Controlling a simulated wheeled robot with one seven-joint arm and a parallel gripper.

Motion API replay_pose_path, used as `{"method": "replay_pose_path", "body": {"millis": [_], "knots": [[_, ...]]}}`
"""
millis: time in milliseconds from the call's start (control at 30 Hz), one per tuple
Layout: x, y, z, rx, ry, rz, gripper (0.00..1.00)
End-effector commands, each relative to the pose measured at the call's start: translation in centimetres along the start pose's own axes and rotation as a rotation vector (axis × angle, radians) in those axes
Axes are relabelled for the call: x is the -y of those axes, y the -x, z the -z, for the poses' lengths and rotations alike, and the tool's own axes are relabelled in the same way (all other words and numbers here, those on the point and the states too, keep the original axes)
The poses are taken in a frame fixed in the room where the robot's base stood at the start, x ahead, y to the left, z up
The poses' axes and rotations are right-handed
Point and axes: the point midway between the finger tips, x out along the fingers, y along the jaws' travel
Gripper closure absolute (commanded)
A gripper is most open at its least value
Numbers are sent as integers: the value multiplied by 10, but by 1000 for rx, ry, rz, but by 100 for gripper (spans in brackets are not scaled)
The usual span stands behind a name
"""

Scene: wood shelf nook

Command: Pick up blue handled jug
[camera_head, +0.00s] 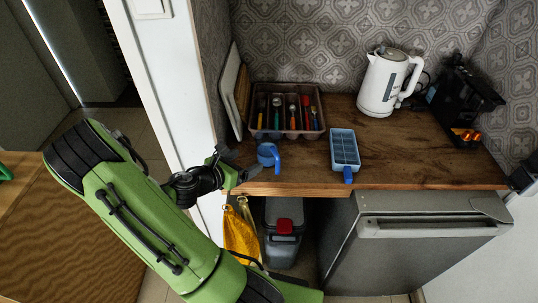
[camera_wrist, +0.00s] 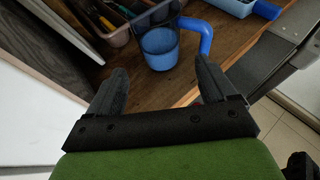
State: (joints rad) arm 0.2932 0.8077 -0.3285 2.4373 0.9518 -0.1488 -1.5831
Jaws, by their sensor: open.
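The blue handled jug (camera_head: 267,153) stands on the wooden counter near its front edge, in front of the cutlery tray. In the wrist view the jug (camera_wrist: 159,50) is upright just beyond my fingertips, with its thick blue handle (camera_wrist: 205,38) on the right side. My gripper (camera_head: 240,171) is just left of the jug in the head view. In the wrist view my gripper (camera_wrist: 160,82) has its two dark fingers spread wide with nothing between them. The jug lies ahead of the gap between the fingers, apart from them.
A cutlery tray (camera_head: 319,99) stands behind the jug, and a blue ice cube tray (camera_head: 344,148) is to its right. A white kettle (camera_head: 382,82) and black coffee machine (camera_head: 460,95) stand farther back right. Boards (camera_head: 238,92) lean at the left wall. The counter's right front (camera_head: 430,170) is clear.

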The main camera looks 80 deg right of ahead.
Motion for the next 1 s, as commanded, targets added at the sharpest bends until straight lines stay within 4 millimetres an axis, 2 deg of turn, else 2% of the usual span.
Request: {"method": "replay_pose_path", "body": {"millis": [33,133,367,500,600,833,1000], "knots": [[2,-15,2,0,-4,8,16],[2,-39,2,0,-4,6,16],[0,-69,1,-2,-4,3,16],[0,-96,0,-2,-7,4,16],[0,-110,0,-2,-5,2,16],[-1,-112,0,-3,-3,-1,16],[-1,-112,0,-3,-3,0,40]]}}
